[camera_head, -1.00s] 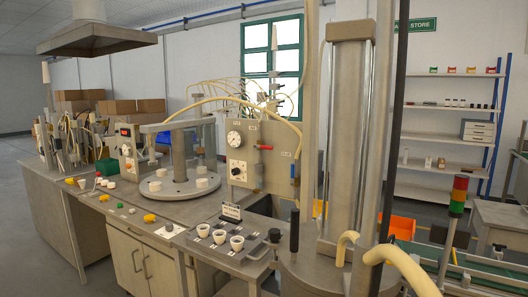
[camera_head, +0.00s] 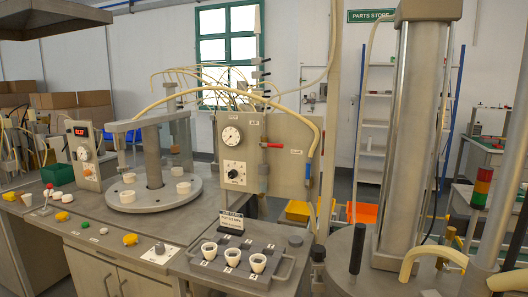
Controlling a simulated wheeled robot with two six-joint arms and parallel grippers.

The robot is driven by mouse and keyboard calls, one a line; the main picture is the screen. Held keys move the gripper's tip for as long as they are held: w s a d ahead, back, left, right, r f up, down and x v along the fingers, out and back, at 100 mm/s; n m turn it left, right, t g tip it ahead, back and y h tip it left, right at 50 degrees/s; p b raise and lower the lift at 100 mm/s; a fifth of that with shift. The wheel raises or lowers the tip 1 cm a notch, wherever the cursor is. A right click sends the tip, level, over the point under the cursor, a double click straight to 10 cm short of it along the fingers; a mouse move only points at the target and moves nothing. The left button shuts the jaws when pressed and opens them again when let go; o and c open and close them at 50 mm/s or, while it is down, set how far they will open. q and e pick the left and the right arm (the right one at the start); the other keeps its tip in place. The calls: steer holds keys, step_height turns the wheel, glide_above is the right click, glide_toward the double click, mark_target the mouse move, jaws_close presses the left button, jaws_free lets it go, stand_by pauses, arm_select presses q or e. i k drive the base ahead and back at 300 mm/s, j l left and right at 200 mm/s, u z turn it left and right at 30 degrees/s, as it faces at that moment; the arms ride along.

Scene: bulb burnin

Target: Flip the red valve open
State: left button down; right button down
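The red valve handle (camera_head: 272,145) sits on the right part of the grey upright panel (camera_head: 290,175), beside the round pressure gauge (camera_head: 231,136). The handle lies roughly level and points to the right. A black knob with a dial (camera_head: 234,173) is below the gauge. Neither of my grippers shows in the head view.
A tray of white cups (camera_head: 232,257) stands at the bench front, below the panel. A round turntable (camera_head: 155,196) is to the left. A large metal column (camera_head: 412,130) on a drum and a signal lamp (camera_head: 482,188) stand to the right.

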mark_target(275, 146)
steer(key=i+j+z, duration=0.15)
steer(key=i, duration=0.25)
steer(key=i+j+z, duration=0.1)
steer(key=i, duration=0.35)
